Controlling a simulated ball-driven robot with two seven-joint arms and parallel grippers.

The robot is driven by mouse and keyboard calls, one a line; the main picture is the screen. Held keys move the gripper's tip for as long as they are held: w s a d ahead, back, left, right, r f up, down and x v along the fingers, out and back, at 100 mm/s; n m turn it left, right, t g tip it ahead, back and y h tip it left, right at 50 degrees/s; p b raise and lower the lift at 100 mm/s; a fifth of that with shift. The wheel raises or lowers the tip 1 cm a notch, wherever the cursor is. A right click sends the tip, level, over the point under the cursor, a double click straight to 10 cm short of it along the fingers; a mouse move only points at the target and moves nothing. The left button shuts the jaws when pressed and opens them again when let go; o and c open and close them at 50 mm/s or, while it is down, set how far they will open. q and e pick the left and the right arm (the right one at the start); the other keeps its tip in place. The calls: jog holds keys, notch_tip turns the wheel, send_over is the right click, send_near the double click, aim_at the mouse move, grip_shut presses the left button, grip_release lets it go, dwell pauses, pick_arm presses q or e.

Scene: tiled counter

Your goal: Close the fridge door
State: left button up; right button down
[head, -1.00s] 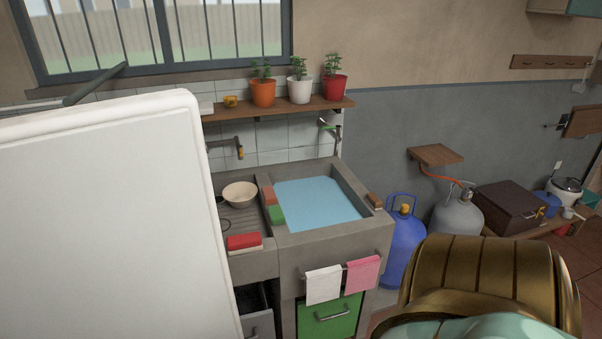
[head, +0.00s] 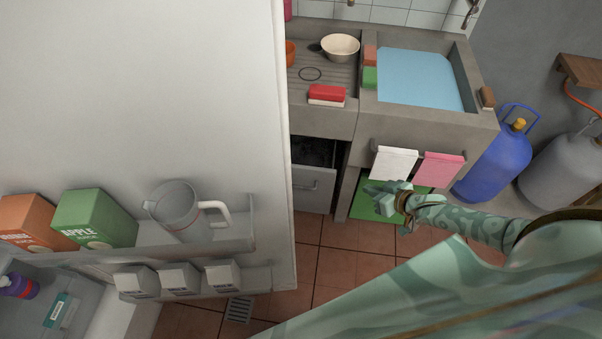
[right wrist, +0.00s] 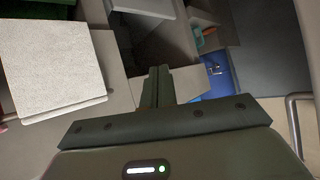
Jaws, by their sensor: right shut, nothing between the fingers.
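The fridge door (head: 150,100) is open and fills the left of the head view as a large white panel. Its inner side faces me. A door shelf holds an orange carton (head: 28,222), a green apple carton (head: 95,218) and a clear jug (head: 180,208). Several small white cartons (head: 180,278) stand on a lower shelf. My right gripper (head: 374,199) is to the right of the door's free edge, apart from it in the picture, in front of the sink cabinet. Its fingers (right wrist: 157,84) are shut and empty in the right wrist view. My left gripper is not visible.
The concrete sink unit (head: 405,128) stands behind my right gripper, with a white towel (head: 395,163), a pink towel (head: 438,169) and a partly open drawer (head: 313,188). A blue gas bottle (head: 497,160) is at the right. Tiled floor (head: 335,262) shows clear between door and arm.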

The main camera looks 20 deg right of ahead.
jog(key=a+r+m+y+b, duration=0.1)
jog(key=a+r+m+y, duration=0.45)
jog(key=r, duration=0.45)
jog(key=a+r+m+y, duration=0.4)
jog(key=a+r+y, duration=0.25)
jog(key=r, duration=0.25)
jog(key=w+a, duration=0.2)
jog(key=a, duration=0.8)
jog(key=shift+w+h+b, duration=0.25)
jog(key=shift+h+b, duration=0.05)
jog(key=shift+h, duration=0.1)
jog(key=shift+s, duration=0.1)
